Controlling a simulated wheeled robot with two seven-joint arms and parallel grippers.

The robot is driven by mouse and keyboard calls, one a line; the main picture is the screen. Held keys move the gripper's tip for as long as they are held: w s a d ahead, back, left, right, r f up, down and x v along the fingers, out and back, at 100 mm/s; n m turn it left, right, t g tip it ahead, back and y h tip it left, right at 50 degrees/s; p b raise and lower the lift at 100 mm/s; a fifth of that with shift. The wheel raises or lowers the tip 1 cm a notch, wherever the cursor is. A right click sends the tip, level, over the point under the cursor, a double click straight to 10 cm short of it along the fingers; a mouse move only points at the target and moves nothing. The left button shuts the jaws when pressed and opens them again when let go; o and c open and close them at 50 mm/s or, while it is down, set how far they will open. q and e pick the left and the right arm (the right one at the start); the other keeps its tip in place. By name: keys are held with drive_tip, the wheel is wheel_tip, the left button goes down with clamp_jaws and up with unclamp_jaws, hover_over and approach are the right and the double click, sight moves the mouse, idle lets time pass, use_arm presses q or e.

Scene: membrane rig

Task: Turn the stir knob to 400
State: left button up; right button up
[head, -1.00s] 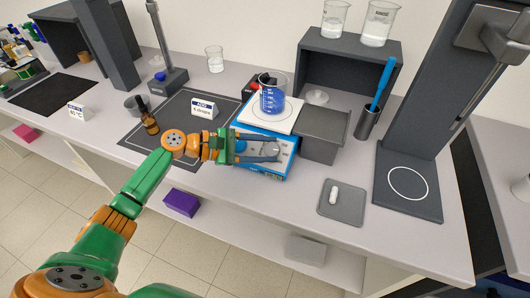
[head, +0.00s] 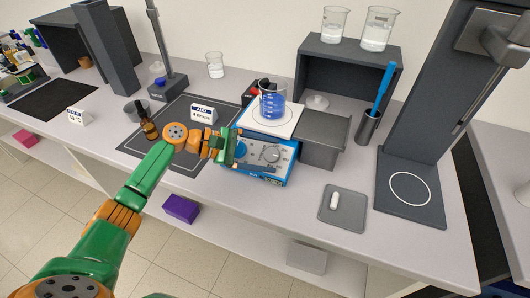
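The blue stirrer hotplate (head: 258,172) stands at the bench's front edge, with its white top plate (head: 285,125) under a beaker of blue liquid (head: 272,102). Its front panel shows a round grey knob (head: 271,154) on the right. The panel's left part is partly hidden by my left gripper, and the dial marks are too small to read. My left gripper (head: 239,149) is in front of the panel's left part, left of the visible knob and apart from it. Its fingers are foreshortened, so their opening does not show clearly. My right gripper is not in view.
A brown dropper bottle (head: 148,124) and a label card (head: 203,113) stand on the dark mat to the left. A grey box (head: 321,141) sits close to the hotplate's right side. A tray (head: 342,209) with a white stir bar (head: 334,201) lies further right.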

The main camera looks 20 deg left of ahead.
use_arm(q)
drive_tip(key=shift+s+a, duration=0.1)
drive_tip(key=shift+a, duration=0.2)
drive_tip(key=b+v, duration=0.2)
drive_tip(key=v, duration=0.4)
drive_tip(key=shift+r, duration=0.25)
drive_tip(key=shift+s, duration=0.1)
drive_tip(key=shift+a, duration=0.1)
